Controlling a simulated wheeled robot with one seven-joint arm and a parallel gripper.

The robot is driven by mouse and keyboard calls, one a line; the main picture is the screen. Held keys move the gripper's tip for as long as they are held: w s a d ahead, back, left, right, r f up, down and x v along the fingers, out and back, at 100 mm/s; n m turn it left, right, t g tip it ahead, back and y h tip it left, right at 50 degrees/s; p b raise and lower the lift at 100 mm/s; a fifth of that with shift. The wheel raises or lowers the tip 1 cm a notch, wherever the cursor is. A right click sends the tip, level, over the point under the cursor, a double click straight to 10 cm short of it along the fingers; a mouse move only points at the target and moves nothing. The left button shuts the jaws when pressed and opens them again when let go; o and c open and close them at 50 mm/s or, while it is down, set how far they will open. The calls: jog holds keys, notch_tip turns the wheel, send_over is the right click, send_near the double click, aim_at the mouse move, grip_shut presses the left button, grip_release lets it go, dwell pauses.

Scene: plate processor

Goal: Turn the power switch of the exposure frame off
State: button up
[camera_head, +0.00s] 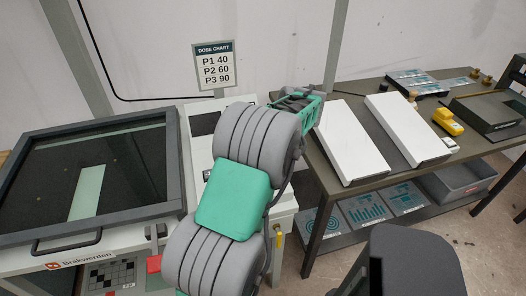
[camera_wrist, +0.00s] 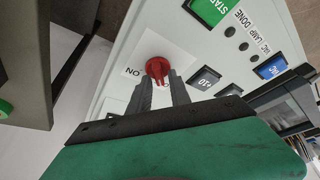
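The exposure frame (camera_head: 182,150) stands at the left of the head view, its dark glass lid down and its control panel mostly hidden behind my arm. The power switch (camera_wrist: 157,68) is a red rotary knob on the white panel in the wrist view. An "ON" label shows to its left, and another label is partly covered by a finger. My gripper (camera_wrist: 161,82) is at the knob, its two dark fingers apart with a gap between them. The fingertips reach the knob's lower edge; I cannot tell whether they touch it. The head view hides the gripper.
A green START button (camera_wrist: 208,10), a dark +10 button (camera_wrist: 205,78) and a blue button (camera_wrist: 270,68) are close to the knob. A dose chart (camera_head: 214,65) stands behind the frame. A table (camera_head: 330,180) with white sloped units is at the right.

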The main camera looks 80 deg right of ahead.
jog(key=shift+o, duration=0.8)
jog(key=shift+s, duration=0.15)
jog(key=v, duration=0.7)
jog(key=shift+r, duration=0.3)
jog(key=shift+s, duration=0.1)
